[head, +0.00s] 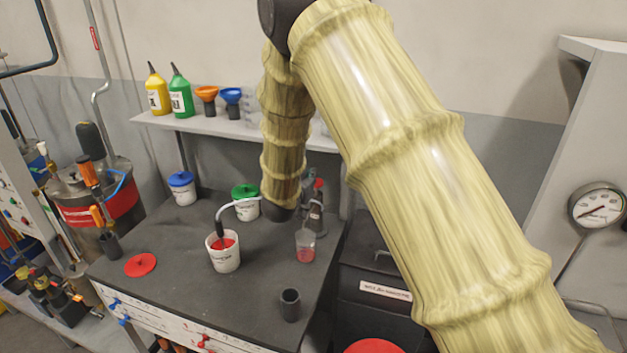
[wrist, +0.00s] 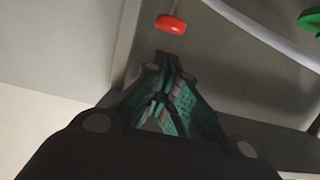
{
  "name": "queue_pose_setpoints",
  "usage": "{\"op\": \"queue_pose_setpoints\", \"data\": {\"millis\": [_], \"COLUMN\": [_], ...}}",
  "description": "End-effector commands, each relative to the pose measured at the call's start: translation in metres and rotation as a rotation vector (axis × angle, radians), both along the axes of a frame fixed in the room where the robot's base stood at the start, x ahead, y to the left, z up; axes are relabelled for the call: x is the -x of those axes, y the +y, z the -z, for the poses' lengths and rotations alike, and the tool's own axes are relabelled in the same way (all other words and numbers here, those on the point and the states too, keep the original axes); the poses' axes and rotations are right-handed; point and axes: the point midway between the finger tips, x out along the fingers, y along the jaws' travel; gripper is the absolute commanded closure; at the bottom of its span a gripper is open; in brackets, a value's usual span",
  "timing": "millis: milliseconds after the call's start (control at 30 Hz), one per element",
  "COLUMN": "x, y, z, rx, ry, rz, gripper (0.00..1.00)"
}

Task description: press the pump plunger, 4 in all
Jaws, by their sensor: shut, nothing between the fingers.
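The pump plunger shows as a red knob (wrist: 171,24) on a thin pale rod at the top of the wrist view. My gripper (wrist: 162,68) is shut and empty, its teal-padded fingers pointing toward the knob with a visible gap between them. In the head view a dark bottle-like pump (head: 317,212) with a red top (head: 319,184) stands at the bench's back right. My arm comes down just left of it.
A beaker (head: 305,246) with red liquid stands in front of the pump. A white bucket (head: 223,256) with a pale curved tube (head: 238,202), a dark cup (head: 290,305) and a red lid (head: 140,265) share the bench. A shelf (head: 235,128) with bottles and funnels runs behind.

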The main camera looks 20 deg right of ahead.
Motion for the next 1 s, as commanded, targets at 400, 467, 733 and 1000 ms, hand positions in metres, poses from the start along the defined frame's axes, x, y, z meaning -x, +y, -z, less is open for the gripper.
{"op": "queue_pose_setpoints", "data": {"millis": [400,467,733,1000], "x": [0.032,0.033,0.034,0.033], "y": [0.022,0.023,0.024,0.023], "z": [-0.009,-0.01,-0.011,-0.011], "rx": [0.0,0.0,0.0,0.0], "ry": [-0.001,-0.001,-0.001,-0.001], "rz": [-0.001,-0.001,-0.001,-0.001], "gripper": [1.0,1.0,1.0,1.0]}}
